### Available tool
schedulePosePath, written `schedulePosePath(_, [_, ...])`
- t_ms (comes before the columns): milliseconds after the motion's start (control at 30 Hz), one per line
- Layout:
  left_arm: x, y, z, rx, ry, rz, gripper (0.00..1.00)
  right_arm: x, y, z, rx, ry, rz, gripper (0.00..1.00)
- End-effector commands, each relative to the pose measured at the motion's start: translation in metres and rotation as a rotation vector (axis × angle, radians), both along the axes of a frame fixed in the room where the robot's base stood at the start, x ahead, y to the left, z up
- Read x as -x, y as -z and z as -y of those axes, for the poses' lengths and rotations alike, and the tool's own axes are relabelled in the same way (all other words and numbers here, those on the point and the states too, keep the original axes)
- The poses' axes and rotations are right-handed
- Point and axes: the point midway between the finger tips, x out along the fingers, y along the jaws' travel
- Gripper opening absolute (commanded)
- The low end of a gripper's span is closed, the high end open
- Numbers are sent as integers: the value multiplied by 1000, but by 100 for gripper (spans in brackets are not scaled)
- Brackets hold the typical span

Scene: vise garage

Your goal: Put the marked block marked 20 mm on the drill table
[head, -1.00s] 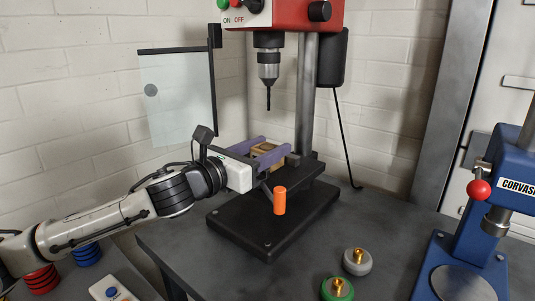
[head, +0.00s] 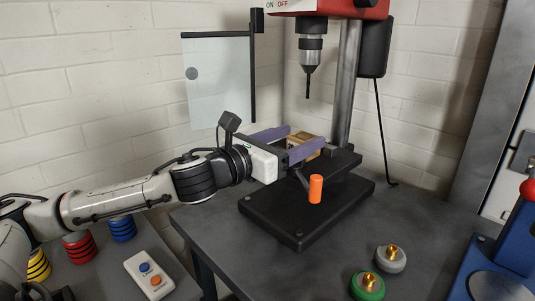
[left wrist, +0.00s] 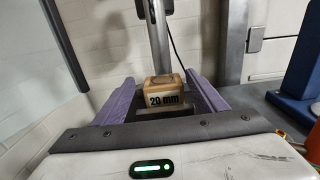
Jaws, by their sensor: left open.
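The wooden block marked 20 mm (left wrist: 165,92) sits between the two purple fingers in the left wrist view, its label facing my wrist. In the head view the block (head: 307,146) is partly hidden by the near finger and appears to rest on the black drill table (head: 343,160), below the drill bit. My left gripper (head: 306,140) is open, with a finger on each side of the block. In the left wrist view a gap shows between the block and the gripper's fingers (left wrist: 168,95). My right gripper is out of view.
The drill chuck (head: 311,50) hangs above the block. An orange handle (head: 316,188) stands in front of the drill table. Grey (head: 391,258) and green (head: 368,285) round pieces lie on the bench. A two-button box (head: 149,275) lies at the left, and a blue press (head: 500,270) stands at the right.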

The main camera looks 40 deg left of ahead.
Motion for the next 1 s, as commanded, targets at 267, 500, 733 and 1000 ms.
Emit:
schedulePosePath(267, [20, 3, 1, 5, 6, -5, 65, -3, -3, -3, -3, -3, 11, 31])
schedulePosePath(500, [35, 2, 0, 1, 6, -5, 65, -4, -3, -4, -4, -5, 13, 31])
schedulePosePath(733, [66, -2, -3, 8, 4, -5, 65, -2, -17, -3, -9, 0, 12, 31])
schedulePosePath(1000, [92, 0, -4, 3, 6, -2, 65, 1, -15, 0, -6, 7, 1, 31])
